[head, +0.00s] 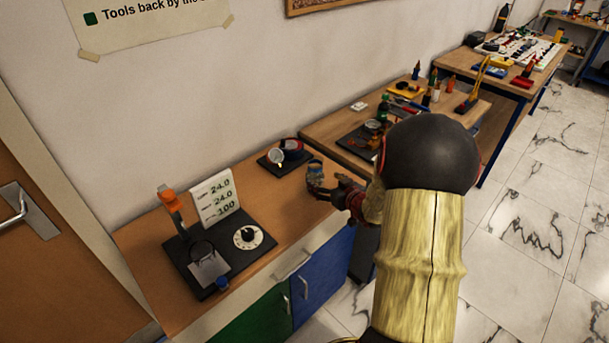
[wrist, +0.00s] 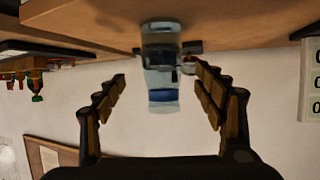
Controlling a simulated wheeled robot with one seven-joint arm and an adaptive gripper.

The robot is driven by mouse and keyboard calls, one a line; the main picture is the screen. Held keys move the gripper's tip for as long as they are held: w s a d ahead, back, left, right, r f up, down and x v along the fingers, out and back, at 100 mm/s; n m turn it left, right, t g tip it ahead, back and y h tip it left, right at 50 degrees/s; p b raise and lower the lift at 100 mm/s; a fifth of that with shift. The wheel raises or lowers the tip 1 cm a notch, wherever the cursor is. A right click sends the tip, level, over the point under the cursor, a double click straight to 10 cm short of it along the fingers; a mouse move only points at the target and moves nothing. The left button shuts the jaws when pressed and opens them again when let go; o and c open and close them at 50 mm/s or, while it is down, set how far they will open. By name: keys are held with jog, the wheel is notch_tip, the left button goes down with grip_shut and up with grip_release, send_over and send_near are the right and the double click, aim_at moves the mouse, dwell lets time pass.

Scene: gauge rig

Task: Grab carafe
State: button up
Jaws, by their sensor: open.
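The carafe (head: 315,171) is a small clear, bluish vessel standing on the wooden counter near its front edge. In the wrist view, which is upside down, the carafe (wrist: 162,75) shows between my two fingers, with blue bands on it. My gripper (head: 326,190) is in front of the carafe at its right, low over the counter edge. In the wrist view my gripper (wrist: 158,78) is open, with a gap on both sides of the carafe. I cannot tell how deep the carafe sits between the fingers. My arm hides part of the counter's right end.
A gauge rig on a black base (head: 221,256) stands at the counter's left, with a white readout card (head: 215,198). A black tray (head: 283,157) with a white cup and a dark red item lies behind the carafe. A cluttered workbench (head: 330,127) is farther right.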

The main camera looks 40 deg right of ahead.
aim_at(315, 176)
jog(key=b+x, duration=0.3)
jog(key=x, duration=0.4)
jog(key=shift+a+f, duration=0.15)
jog(key=shift+f, duration=0.05)
jog(key=shift+r, duration=0.1)
jog(key=shift+c, duration=0.2)
jog(key=c, duration=1.5)
jog(key=shift+c, duration=0.2)
